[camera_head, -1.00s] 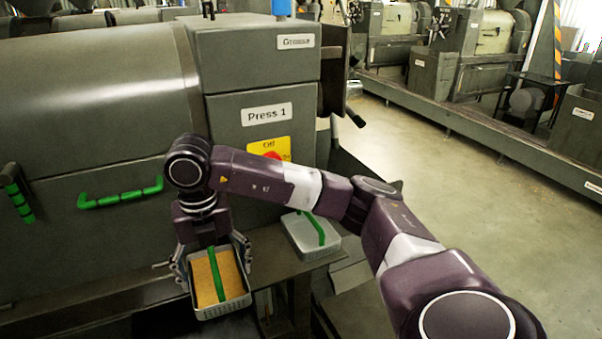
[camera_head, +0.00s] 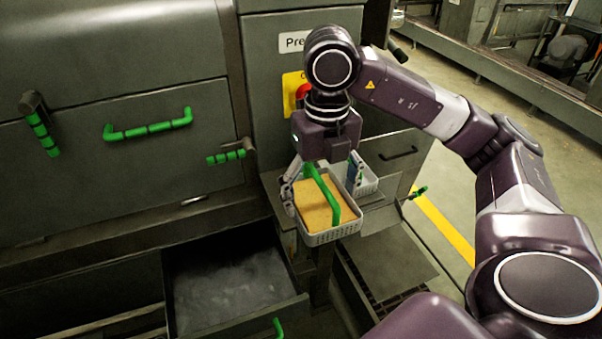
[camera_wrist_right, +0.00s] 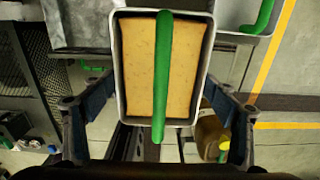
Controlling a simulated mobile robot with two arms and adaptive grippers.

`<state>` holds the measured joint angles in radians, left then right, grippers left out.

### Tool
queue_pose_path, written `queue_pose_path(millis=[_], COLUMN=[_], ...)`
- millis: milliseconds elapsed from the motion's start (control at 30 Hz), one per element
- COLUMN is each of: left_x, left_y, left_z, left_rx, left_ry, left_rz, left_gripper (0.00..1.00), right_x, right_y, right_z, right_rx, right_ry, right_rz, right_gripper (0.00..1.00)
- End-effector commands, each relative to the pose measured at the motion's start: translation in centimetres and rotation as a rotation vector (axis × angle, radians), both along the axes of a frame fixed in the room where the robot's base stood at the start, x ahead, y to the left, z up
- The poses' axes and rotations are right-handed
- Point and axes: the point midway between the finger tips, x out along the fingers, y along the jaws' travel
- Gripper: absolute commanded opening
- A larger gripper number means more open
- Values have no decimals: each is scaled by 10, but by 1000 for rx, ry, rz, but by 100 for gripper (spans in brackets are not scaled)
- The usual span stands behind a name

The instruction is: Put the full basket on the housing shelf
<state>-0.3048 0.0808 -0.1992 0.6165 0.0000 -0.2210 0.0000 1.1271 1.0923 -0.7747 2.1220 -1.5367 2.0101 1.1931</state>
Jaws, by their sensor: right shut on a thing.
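The full basket (camera_head: 305,200), a pale grey tray filled with yellow-brown material under a green bar handle, hangs roughly level from my right gripper (camera_head: 322,184). In the right wrist view the full basket (camera_wrist_right: 138,70) sits between the spread fingers of the gripper (camera_wrist_right: 160,108), with the handle running lengthwise. The housing shelf (camera_head: 378,218), a dark ledge at the front of the press, is behind and beside the basket. I cannot tell whether the basket touches it. My left gripper is out of view.
A second grey basket (camera_head: 369,184) stands on the shelf behind the held one, partly hidden. An open drawer (camera_head: 230,290) with grey contents lies lower left. The press body (camera_head: 285,110) with a red knob rises behind. Open floor (camera_head: 440,180) lies to the right.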

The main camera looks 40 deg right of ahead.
Motion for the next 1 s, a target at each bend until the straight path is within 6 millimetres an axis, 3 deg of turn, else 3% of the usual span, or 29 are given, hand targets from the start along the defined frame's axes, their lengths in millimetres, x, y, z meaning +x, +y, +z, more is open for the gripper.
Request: queue_pose_path(millis=[200, 600, 700, 1000], left_x=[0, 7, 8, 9], left_y=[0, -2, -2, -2], left_z=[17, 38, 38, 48], left_rx=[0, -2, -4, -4], left_ry=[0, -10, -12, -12], left_rz=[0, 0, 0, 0], left_gripper=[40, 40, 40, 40], right_x=[49, 125, 122, 122], right_y=[-11, -29, -29, -30], right_z=[3, 2, -17, -40], right_rx=[3, 1, 0, -1], right_ry=[2, 2, 4, 2], right_rz=[-2, -1, 1, 0], right_gripper=[51, 51, 51, 51])
